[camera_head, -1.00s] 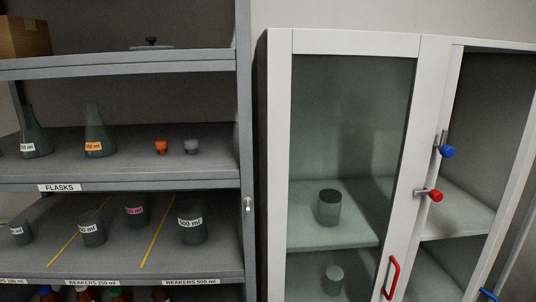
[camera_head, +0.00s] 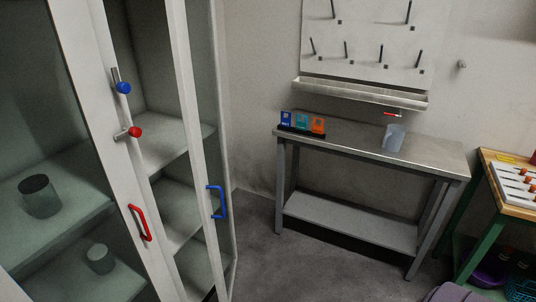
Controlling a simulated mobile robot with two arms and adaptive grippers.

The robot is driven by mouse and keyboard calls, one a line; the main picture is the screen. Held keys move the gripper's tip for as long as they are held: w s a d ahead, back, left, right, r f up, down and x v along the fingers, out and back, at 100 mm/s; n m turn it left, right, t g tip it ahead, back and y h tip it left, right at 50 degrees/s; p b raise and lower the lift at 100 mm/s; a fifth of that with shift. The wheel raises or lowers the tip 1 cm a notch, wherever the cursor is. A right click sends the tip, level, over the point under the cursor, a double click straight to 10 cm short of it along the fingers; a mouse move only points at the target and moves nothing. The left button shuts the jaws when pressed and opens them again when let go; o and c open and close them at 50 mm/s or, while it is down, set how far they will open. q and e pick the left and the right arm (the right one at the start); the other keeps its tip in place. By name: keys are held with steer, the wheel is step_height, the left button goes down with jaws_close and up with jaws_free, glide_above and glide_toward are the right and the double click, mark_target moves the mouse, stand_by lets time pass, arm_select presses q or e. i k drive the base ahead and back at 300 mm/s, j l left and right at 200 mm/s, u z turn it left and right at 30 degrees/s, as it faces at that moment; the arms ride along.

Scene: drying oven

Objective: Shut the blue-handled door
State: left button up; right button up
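The blue-handled door (camera_head: 205,120) of the white cabinet stands open, swung outward on the right side. Its blue handle (camera_head: 217,202) is on the door's outer part. The red-handled door (camera_head: 92,95) on the left appears shut, with its red handle (camera_head: 139,222) low on its frame. A blue knob (camera_head: 123,88) and a red knob (camera_head: 134,132) sit on metal stems near the middle of the cabinet. Shelves (camera_head: 165,147) show through the open right half. Neither of my grippers is in view.
A metal table (camera_head: 440,156) with small coloured boxes (camera_head: 302,122) and a clear beaker (camera_head: 394,138) stands against the back wall under a pegboard (camera_head: 368,45). A wooden-topped bench (camera_head: 513,207) is at the right edge. Grey floor (camera_head: 300,262) lies free before the table.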

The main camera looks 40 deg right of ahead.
mark_target(223, 271)
steer(key=z, duration=0.85)
